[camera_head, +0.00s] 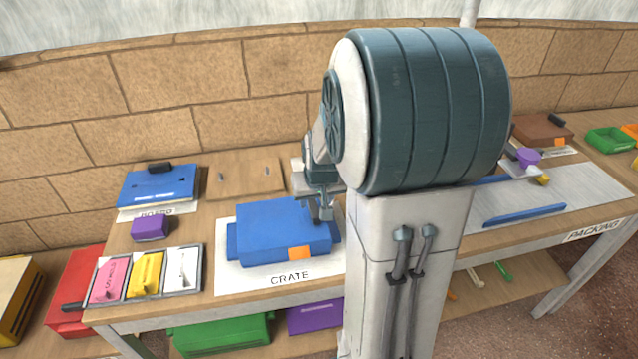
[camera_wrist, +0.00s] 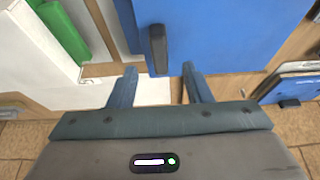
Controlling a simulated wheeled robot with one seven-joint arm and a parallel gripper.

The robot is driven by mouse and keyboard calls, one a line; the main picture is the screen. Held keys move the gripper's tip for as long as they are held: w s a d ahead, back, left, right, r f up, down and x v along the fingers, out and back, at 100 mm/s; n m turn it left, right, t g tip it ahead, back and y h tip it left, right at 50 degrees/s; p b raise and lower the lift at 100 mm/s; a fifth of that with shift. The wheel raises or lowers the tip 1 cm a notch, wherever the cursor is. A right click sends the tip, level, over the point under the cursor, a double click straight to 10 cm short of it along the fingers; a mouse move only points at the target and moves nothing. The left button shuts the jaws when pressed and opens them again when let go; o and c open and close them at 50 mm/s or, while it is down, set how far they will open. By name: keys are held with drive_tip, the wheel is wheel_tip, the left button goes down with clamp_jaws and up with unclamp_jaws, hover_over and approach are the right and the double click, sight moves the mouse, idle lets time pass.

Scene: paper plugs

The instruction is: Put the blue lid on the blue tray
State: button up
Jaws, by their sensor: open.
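A blue boxy body (camera_head: 280,232) with an orange label stands on the white CRATE mat (camera_head: 225,280). Its top is flat and closed, so the blue lid seems to lie on the blue tray; the seam between them is too small to tell. The wrist view shows its flat blue top (camera_wrist: 220,35) with a dark handle (camera_wrist: 158,48) near the edge. My gripper (camera_wrist: 160,86) is open and empty beside that edge, its fingers apart with the handle just beyond the gap. In the head view my gripper (camera_head: 322,212) is at the right end of the blue body, partly hiding it.
A blue board (camera_head: 158,186) with a dark handle lies at the back left. A purple block (camera_head: 150,229) and a tray of pink, yellow and white pieces (camera_head: 198,255) stand left. A brown panel (camera_head: 245,172) lies behind. The PACKING mat (camera_head: 590,195) is right. My arm hides the middle.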

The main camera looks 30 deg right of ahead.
drive_tip(key=d+v, duration=0.1)
drive_tip(key=v, duration=0.7)
drive_tip(key=s+a+n+g+y, duration=0.1)
drive_tip(key=s+a+n, duration=0.2)
drive_tip(key=s+a, duration=1)
drive_tip(key=shift+s+a+r+g, duration=0.15)
drive_tip(key=shift+s+a+g, duration=0.15)
drive_tip(key=shift+s, duration=0.1)
idle(0.6)
